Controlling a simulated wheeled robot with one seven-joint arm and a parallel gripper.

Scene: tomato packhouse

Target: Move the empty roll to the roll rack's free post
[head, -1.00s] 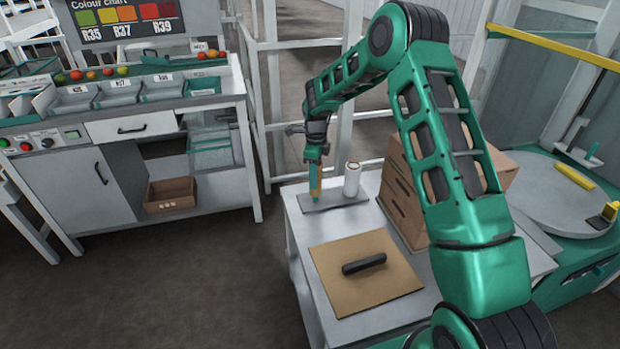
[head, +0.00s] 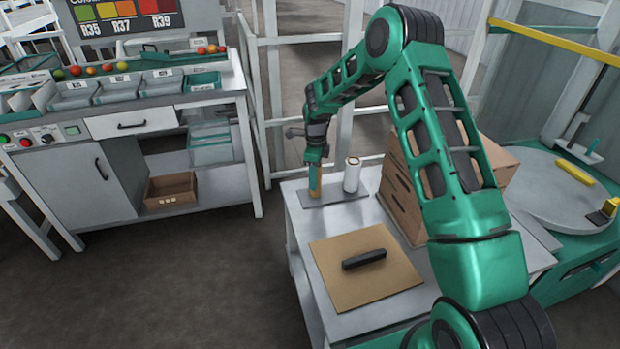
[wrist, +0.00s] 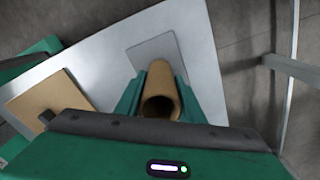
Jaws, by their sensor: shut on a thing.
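The empty roll is a brown cardboard tube (head: 314,186), hollow in the wrist view (wrist: 158,90). My gripper (head: 315,172) is shut on it, with one green finger on each side of the tube in the wrist view (wrist: 160,85). The tube is roughly upright over the left part of the roll rack's flat grey base (head: 336,199). The base also shows in the wrist view (wrist: 152,52). A white roll (head: 352,175) stands upright on the rack, to the right of the tube. The free post is not visible. I cannot tell whether the tube's bottom touches the base.
The rack stands on a pale table (head: 300,232). A brown board (head: 335,293) with a black bar (head: 363,260) lies nearer. Cardboard boxes (head: 402,200) stand close on the right. A white frame (head: 347,125) rises behind the table.

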